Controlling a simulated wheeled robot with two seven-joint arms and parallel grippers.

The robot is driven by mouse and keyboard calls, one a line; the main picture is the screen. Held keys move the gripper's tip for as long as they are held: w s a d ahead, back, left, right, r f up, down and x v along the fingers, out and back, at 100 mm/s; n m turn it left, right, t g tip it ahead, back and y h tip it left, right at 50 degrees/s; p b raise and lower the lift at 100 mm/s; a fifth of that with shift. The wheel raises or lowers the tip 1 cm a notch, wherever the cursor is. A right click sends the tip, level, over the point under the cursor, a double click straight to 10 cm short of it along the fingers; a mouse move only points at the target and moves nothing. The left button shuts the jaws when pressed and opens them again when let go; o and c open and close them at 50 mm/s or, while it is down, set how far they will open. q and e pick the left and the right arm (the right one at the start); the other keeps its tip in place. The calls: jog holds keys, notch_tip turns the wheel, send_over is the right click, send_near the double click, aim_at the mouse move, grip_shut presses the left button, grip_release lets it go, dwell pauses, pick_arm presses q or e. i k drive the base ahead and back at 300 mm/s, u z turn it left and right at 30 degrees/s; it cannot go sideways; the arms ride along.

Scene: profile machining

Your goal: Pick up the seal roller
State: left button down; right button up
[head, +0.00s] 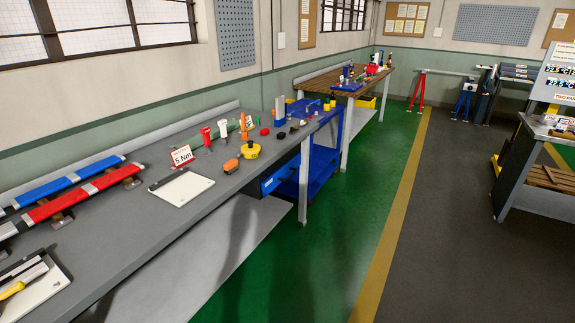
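No gripper of mine is in the head view. The long grey workbench (135,238) runs from the lower left toward the middle. Several small tools stand or lie on it, among them a red-and-white upright tool (206,136), an orange-and-black item (230,166) and a round yellow item (250,150). They are small and far off, so I cannot tell which one, if any, is the seal roller. A yellow-handled tool (13,290) lies at the lower left, cut by the picture's edge.
Blue (67,181) and red (78,197) bars lie along the bench's left part, near a white board (182,187) and a "5 Nm" sign (182,156). A blue cart (318,172) stands beyond the bench's end. The green floor (330,235) beside the bench is clear.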

aim_at(229, 168)
jog(key=z, duration=1.05)
jog(key=i, duration=3.1)
jog(key=u, duration=4)
